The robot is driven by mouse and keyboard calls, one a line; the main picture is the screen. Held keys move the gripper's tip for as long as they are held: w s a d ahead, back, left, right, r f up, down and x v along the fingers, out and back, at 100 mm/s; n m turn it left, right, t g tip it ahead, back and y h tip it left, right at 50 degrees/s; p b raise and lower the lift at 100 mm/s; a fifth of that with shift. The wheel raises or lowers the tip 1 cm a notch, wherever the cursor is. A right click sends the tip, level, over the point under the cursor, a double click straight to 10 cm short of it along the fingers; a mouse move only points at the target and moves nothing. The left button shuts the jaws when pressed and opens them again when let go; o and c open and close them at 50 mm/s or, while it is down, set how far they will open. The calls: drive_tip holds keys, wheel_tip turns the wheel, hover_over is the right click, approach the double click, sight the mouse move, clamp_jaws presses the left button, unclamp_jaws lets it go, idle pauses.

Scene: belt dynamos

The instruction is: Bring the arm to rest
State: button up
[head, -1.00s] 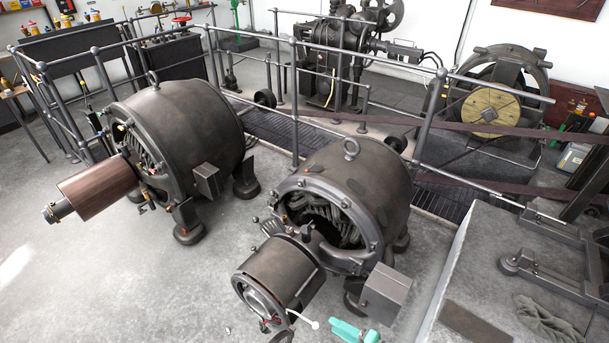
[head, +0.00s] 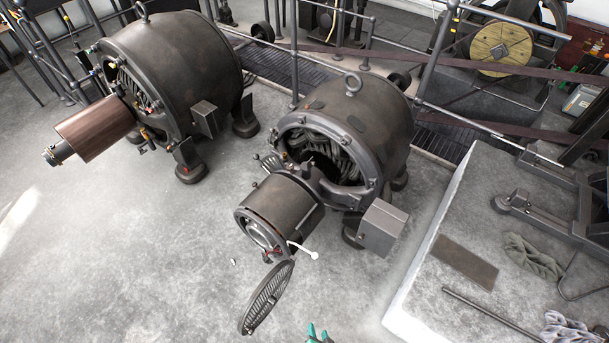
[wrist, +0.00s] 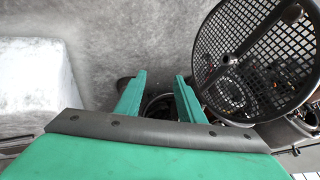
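My gripper (head: 318,333) shows only as teal fingertips at the bottom edge of the head view. In the wrist view my gripper (wrist: 158,92) has its two teal fingers apart, with nothing held between them. The near dynamo (head: 350,140) stands beyond it, with a dark drum (head: 280,215) at its front. A round mesh cover (head: 267,297) hangs swung open below the drum. In the wrist view the mesh cover (wrist: 255,60) is large, to the right of the fingers and apart from them. Most of my arm is out of view.
A second dynamo (head: 175,70) with a brown drum (head: 95,128) stands at left. A pale raised block (head: 420,290) lies to the right, bearing a dark plate (head: 464,262), cloths and a rod. Railings run behind. The floor at lower left is clear.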

drive_tip(key=s+a+r+n+t, duration=0.1)
drive_tip(key=s+r+n+t, duration=0.1)
drive_tip(key=r, duration=1.1)
drive_tip(key=s+a+r+n+t, duration=0.2)
drive_tip(key=s+r+t, duration=0.1)
drive_tip(key=r, duration=1)
drive_tip(key=s+a+r+n+t+h, duration=0.1)
drive_tip(key=s+r+t, duration=0.2)
drive_tip(key=r, duration=1.1)
drive_tip(key=shift+s+a+n, duration=0.4)
drive_tip(key=shift+s, duration=0.3)
